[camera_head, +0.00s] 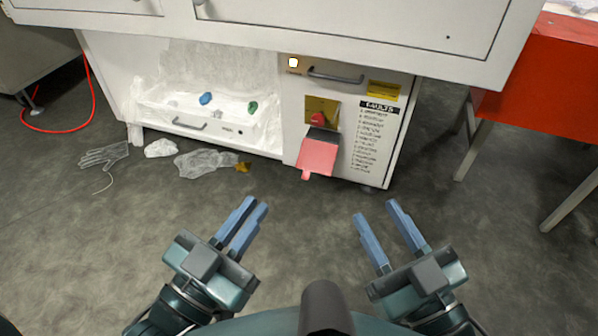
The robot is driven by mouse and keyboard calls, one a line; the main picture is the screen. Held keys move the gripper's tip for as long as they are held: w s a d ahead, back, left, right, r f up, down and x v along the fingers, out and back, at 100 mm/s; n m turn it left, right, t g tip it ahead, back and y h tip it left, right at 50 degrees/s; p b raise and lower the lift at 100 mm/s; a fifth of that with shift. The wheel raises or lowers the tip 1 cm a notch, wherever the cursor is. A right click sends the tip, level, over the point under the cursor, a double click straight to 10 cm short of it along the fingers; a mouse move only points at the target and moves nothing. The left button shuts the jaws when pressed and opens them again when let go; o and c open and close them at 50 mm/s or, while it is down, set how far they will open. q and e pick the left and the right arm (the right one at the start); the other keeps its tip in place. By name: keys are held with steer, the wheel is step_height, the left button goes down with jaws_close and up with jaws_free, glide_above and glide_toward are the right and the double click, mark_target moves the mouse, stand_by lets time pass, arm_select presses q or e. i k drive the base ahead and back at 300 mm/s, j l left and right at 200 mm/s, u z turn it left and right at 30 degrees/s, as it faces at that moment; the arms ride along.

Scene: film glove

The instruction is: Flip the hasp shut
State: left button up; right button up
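The hasp looks to be the pink-red flap (318,154) on the front of the white cabinet, hanging down and tilted outward below a yellow plate (321,112). A small red piece (317,119) sits on that plate. My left gripper (254,207) is in front of the cabinet, to the lower left of the flap, with a narrow gap between its blue fingers. My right gripper (374,210) is to the lower right of the flap, with its fingers clearly apart. Both are empty and apart from the flap.
The white cabinet has a drawer handle (335,76) above the plate and a printed list (372,135) beside it. An open white drawer (207,126) is at the left. A clear glove (104,155) and crumpled film (205,162) lie on the floor. A red table (545,75) stands right.

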mark_target(316, 156)
steer(key=i+j+z, duration=0.95)
steer(key=i+j, duration=0.2)
steer(key=j, duration=0.25)
